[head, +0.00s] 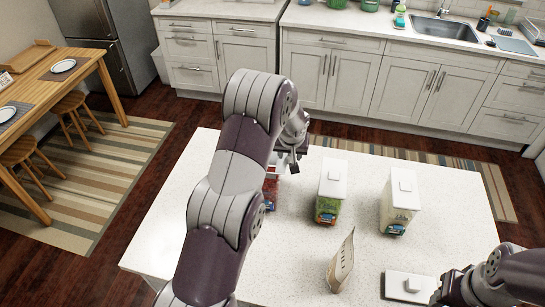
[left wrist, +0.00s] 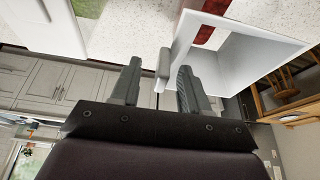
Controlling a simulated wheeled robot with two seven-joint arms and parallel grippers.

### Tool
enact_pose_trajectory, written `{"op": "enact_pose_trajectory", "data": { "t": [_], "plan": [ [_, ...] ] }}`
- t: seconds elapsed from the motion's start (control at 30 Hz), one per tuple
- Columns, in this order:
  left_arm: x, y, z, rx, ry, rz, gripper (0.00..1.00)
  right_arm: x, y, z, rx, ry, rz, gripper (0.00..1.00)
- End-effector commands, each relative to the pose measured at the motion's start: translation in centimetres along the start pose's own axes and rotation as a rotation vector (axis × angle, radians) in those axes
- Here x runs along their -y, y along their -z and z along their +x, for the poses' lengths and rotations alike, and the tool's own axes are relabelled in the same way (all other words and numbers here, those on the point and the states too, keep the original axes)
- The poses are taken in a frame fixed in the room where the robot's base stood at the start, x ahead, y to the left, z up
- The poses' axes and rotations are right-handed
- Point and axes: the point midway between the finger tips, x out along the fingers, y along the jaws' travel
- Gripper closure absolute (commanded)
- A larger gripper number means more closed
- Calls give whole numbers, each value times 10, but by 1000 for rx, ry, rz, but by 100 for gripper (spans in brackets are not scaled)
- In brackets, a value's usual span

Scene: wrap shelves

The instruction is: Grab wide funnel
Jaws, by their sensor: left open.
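No object in view is clearly recognisable as a wide funnel. My left gripper (head: 296,160) is at the table's far side, above and beside a red container (head: 271,190) that my arm mostly hides. In the left wrist view my left gripper (left wrist: 158,85) is open. A small white tab (left wrist: 165,64) stands between its fingers, joined to a white box-like part (left wrist: 250,62) on the right; I cannot tell whether the fingers touch it. My right gripper (head: 448,290) is at the lower right, beside a white-lidded container (head: 396,286); its jaws are unclear.
A green-labelled container (head: 330,192) and a cream container (head: 399,203), both white-lidded, stand on the white table (head: 240,265). A beige bag (head: 342,262) stands upright nearer me. The table's front left is clear. Counters with a sink (head: 445,28) line the back.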

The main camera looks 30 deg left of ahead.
Motion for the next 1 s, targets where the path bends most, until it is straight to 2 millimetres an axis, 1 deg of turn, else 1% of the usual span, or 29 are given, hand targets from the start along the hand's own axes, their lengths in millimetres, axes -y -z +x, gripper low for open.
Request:
{"op": "enact_pose_trajectory", "data": {
  "t": [0.17, 0.2, 0.27, 0.3, 0.33, 0.77, 0.87, 1.0],
  "plan": [
    [0, 0, 2, -1, 0, -1, 55, 0, 0, 1, 1, 0, 0, 57],
    [0, 0, 2, -1, 0, 0, 61, 0, 0, 1, 1, 0, 0, 57],
    [0, 0, 2, -1, 0, 0, 81, 0, 0, 1, 1, 0, 0, 57],
    [0, 0, 2, -1, 0, 0, 94, 0, 0, 1, 1, 0, 0, 57],
    [0, 0, 2, -1, 0, 0, 100, 0, 0, 1, 1, 0, 0, 57],
    [0, -1, 1, 1, 0, 0, 100, 0, 0, 2, 0, 0, 0, 57],
    [0, 3, -5, -3, 0, -1, 100, 0, -1, 7, 0, 0, 0, 57],
    [1, 12, -24, -7, -1, -1, 100, 0, -2, 19, 0, 0, 0, 57]
  ]
}}
